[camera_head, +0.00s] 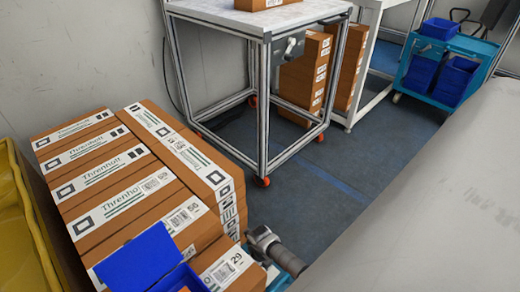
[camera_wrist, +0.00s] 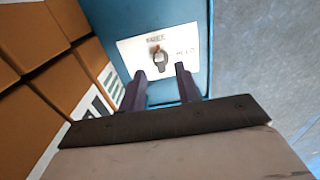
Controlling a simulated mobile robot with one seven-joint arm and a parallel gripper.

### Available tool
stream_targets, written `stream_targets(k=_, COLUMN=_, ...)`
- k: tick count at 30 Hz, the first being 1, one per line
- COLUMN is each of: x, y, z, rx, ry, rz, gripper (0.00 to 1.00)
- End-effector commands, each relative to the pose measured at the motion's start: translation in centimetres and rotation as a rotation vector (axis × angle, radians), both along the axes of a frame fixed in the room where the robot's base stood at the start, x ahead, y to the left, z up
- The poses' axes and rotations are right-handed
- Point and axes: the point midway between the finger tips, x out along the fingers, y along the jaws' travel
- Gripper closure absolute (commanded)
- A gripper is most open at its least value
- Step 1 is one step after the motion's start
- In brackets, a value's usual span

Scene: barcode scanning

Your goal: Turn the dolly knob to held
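The dolly knob (camera_wrist: 161,62) shows in the wrist view, small and grey with a red mark at its upper end. It points roughly up toward one label; another label stands to its right, and both are too blurred to read surely. It sits on a white plate (camera_wrist: 190,38) on a blue panel (camera_wrist: 200,12). My gripper (camera_wrist: 161,82) has two dark fingers standing apart, one on each side below the knob. Nothing is seen between them, and contact with the knob cannot be told. In the head view, a blue part (camera_head: 286,260) shows beside the boxes, under a grey and black part.
Stacked brown boxes (camera_head: 110,185) stand close left of the blue part. Blue bins (camera_head: 140,260) and a yellow container (camera_head: 20,225) are at the lower left. A metal-framed table (camera_head: 255,17) on casters stands behind. A blue cart (camera_head: 440,100) is at the upper right.

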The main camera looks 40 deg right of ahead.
Motion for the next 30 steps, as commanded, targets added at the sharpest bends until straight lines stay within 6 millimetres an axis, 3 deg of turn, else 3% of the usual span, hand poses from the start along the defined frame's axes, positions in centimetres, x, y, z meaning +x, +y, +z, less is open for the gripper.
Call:
stream_targets(k=1, x=0.0, y=0.1, z=-1.3, rx=0.003, ry=0.0, rz=-0.002, gripper=0.67)
stream_targets(k=6, x=0.0, y=0.0, z=-3.4, rx=0.002, ry=0.0, rz=-0.001, gripper=0.67)
stream_targets(k=19, x=0.0, y=0.0, z=-4.3, rx=0.0, ry=0.0, rz=0.001, gripper=0.67)
stream_targets(k=27, x=0.0, y=0.0, z=-4.3, rx=0.0, ry=0.0, rz=0.001, gripper=1.0)
stream_targets(k=30, x=0.0, y=0.0, z=-4.2, rx=0.0, ry=0.0, rz=0.0, gripper=1.0)
